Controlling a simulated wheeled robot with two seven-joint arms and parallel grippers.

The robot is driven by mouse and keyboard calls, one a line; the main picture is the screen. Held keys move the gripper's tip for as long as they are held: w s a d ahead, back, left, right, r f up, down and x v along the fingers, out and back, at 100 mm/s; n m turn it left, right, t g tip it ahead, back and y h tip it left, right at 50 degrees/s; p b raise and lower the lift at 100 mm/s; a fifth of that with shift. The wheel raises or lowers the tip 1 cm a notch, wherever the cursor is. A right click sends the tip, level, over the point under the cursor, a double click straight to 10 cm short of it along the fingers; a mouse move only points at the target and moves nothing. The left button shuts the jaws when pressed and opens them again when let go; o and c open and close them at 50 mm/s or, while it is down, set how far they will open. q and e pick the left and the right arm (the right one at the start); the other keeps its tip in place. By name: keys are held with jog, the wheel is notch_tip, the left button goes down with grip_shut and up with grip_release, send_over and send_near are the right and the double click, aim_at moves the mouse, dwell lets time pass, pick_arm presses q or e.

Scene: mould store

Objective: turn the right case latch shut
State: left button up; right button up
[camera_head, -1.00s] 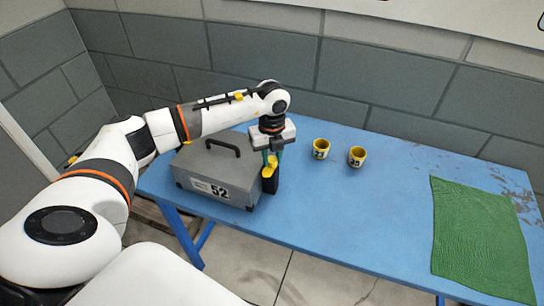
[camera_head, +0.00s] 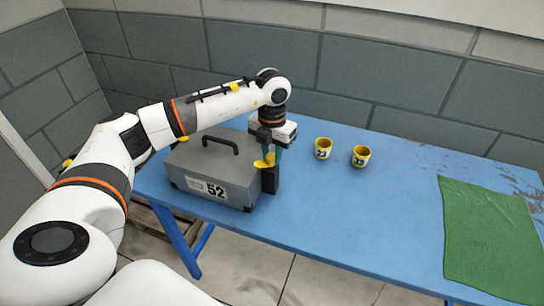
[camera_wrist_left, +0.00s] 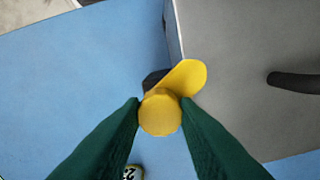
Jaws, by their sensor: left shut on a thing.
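The grey case (camera_head: 228,167), marked 52, stands on the blue table with its dark handle (camera_head: 221,143) on the lid. The right case latch (camera_head: 264,162) is yellow, above a black block (camera_head: 270,181) at the case's right side. My left gripper (camera_head: 271,154) points down with its green fingers shut on the latch's round knob. In the left wrist view the fingertips (camera_wrist_left: 161,108) pinch the knob, and the latch's yellow lever (camera_wrist_left: 190,76) reaches over the edge of the grey lid (camera_wrist_left: 245,60). My right gripper is out of view.
A green cloth (camera_head: 490,235) lies at the table's right end. The blue table (camera_head: 350,220) is clear between them. A block wall stands behind.

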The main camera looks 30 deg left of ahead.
aim_at(272, 156)
pick_arm(q)
jog(key=m+b, duration=0.1)
jog(key=m, duration=0.2)
jog(key=shift+b, duration=0.35)
jog(key=shift+m+b, duration=0.55)
jog(key=shift+m, duration=1.15)
jog(key=shift+r, duration=0.1)
jog(key=o, duration=1)
jog(key=shift+c, duration=0.2)
notch_tip(272, 156, up, 12)
jog(key=b, duration=0.1)
